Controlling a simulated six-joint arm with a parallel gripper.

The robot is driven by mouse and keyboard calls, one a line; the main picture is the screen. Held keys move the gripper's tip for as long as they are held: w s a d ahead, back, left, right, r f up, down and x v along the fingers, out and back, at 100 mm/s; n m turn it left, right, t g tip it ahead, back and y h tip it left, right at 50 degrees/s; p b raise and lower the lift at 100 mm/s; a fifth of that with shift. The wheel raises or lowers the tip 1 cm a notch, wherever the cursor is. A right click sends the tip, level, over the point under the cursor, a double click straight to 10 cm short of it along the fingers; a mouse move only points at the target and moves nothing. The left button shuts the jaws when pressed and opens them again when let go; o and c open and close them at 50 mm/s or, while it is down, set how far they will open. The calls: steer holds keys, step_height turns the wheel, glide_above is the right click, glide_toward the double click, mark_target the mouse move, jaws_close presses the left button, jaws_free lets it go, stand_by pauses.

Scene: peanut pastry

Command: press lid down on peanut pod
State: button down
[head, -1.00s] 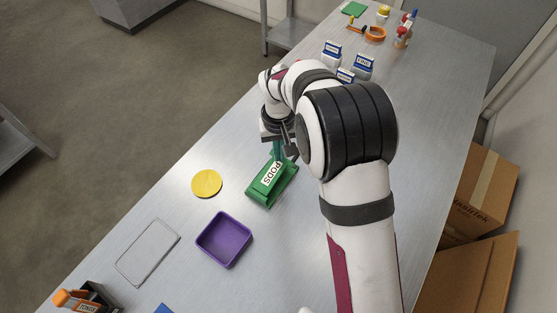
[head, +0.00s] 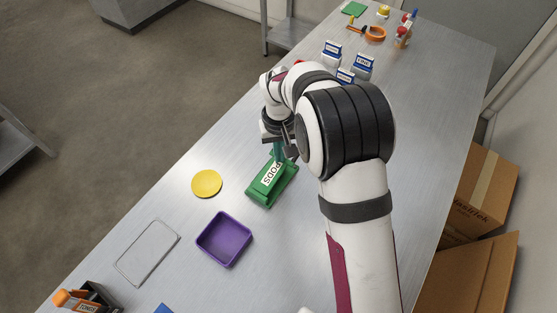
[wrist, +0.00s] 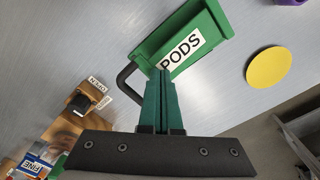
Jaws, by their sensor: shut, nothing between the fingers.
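A green box-like holder (head: 264,193) with a white "PODS" label stands on the metal table, left of my arm. In the wrist view the holder (wrist: 208,28) shows its green top, its label and a dark curved bar beside it. My gripper (head: 278,158) is shut, its teal fingers together and pointing down at the holder's far end. In the wrist view the fingertips (wrist: 164,72) overlap the lower edge of the label; I cannot tell whether they touch it. I cannot make out a separate lid or a peanut pod.
A yellow disc (head: 206,184) and a purple tray (head: 224,240) lie left of and nearer than the holder. A thin outlined rectangle (head: 147,252) is farther left. Blue-and-white labelled holders (head: 364,66) stand behind my arm. Bare table surrounds the yellow disc.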

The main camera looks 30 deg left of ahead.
mark_target(276, 166)
steer(key=shift+w+f, duration=0.15)
steer(key=shift+f, duration=0.4)
steer(key=shift+w+f, duration=0.15)
steer(key=shift+f, duration=0.4)
steer(key=shift+s+r, duration=0.35)
steer(key=shift+r, duration=0.95)
steer(key=shift+s+r, duration=0.35)
steer(key=shift+r, duration=0.95)
steer(key=shift+s+r, duration=0.35)
steer(key=shift+r, duration=0.95)
